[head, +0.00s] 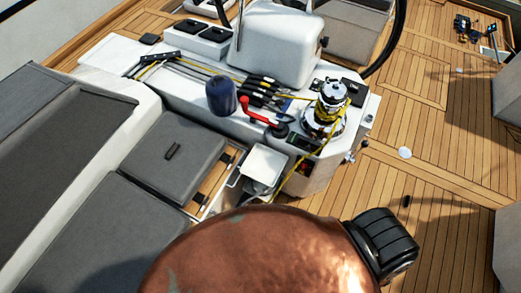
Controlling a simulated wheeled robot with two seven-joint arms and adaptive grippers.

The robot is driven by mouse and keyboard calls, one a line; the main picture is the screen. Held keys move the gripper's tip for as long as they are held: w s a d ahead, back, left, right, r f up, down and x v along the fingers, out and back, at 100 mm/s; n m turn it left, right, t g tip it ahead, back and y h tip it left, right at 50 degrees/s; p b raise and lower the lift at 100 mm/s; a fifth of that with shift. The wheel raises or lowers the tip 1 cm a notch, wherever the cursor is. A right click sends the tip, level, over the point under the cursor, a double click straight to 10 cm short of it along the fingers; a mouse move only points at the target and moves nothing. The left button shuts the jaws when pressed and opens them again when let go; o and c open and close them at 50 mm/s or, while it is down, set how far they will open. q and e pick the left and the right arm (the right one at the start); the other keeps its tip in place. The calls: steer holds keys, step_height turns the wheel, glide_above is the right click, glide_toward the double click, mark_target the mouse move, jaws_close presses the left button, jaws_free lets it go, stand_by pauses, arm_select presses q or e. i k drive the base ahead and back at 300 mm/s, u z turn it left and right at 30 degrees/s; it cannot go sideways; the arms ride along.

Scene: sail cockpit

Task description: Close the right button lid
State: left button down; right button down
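A winch (330,100) with a silver and black drum stands on the white console, with yellow rope wrapped around it. Small dark fittings (301,142) sit on the console top in front of the winch, and a black piece (353,86) lies just behind it to the right. They are too small to tell which is the right button lid, or whether it is raised or shut. Neither of my grippers is in view.
A red handle (258,112) and a dark blue cylinder (222,96) stand on the console (130,48). A white panel (265,164) lies beside grey cushions (175,155). A copper-coloured rounded part hides the lower middle.

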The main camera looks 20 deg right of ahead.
mark_target(308, 144)
steer(key=u, duration=1)
steer(key=k, duration=0.45)
steer(key=z, duration=1.2)
